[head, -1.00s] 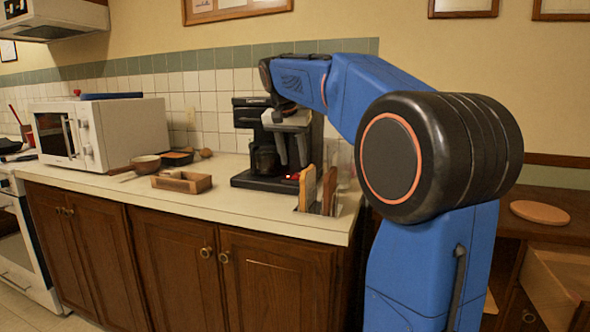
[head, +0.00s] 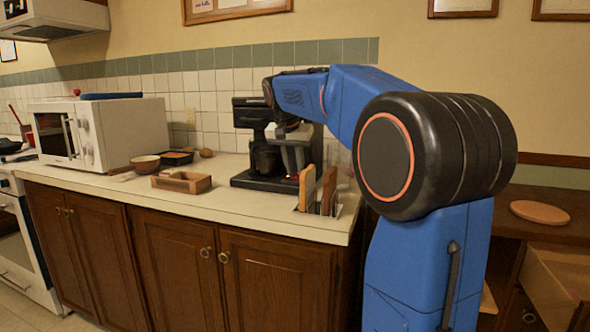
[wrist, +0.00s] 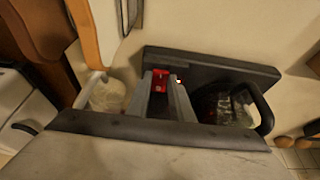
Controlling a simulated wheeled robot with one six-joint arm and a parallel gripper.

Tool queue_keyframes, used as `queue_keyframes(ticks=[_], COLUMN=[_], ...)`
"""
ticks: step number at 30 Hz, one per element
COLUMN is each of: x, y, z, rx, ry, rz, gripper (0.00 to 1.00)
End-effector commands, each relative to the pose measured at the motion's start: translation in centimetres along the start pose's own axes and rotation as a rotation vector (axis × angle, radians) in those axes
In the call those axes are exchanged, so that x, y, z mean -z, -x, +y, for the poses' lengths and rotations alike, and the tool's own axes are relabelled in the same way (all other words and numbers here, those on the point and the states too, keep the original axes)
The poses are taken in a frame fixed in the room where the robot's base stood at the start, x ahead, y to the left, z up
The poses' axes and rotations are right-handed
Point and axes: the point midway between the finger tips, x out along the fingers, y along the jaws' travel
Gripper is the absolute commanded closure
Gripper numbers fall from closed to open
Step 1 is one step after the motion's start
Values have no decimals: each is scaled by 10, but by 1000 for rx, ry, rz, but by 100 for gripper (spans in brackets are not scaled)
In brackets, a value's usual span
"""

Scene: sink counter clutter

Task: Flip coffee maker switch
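The black coffee maker (head: 243,113) stands against the tiled wall with its glass carafe (head: 266,160) on the left side of its base. In the wrist view its dark base (wrist: 225,68) and the carafe (wrist: 215,105) show behind my gripper. The red switch (wrist: 160,80) shows between my fingertips, with a small red light (wrist: 179,81) to its right. My gripper (wrist: 161,76) is open and empty, its two grey fingers apart. In the head view my gripper (head: 293,172) points down in front of the coffee maker. I cannot tell whether a finger touches the switch.
Upright wooden boards (head: 308,188) in a holder stand just right of my gripper. A glass container (wrist: 105,95) is close to my fingers in the wrist view.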

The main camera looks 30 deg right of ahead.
Motion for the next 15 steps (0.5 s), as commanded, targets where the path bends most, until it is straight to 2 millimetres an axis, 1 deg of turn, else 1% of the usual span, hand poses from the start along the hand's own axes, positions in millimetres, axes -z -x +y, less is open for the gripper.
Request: queue_keyframes(ticks=[9, 15], x=[6, 5], y=[0, 1], z=[0, 0], rx=[-1, -1], ry=[-2, 0], rz=[-115, -130], gripper=[100, 100])
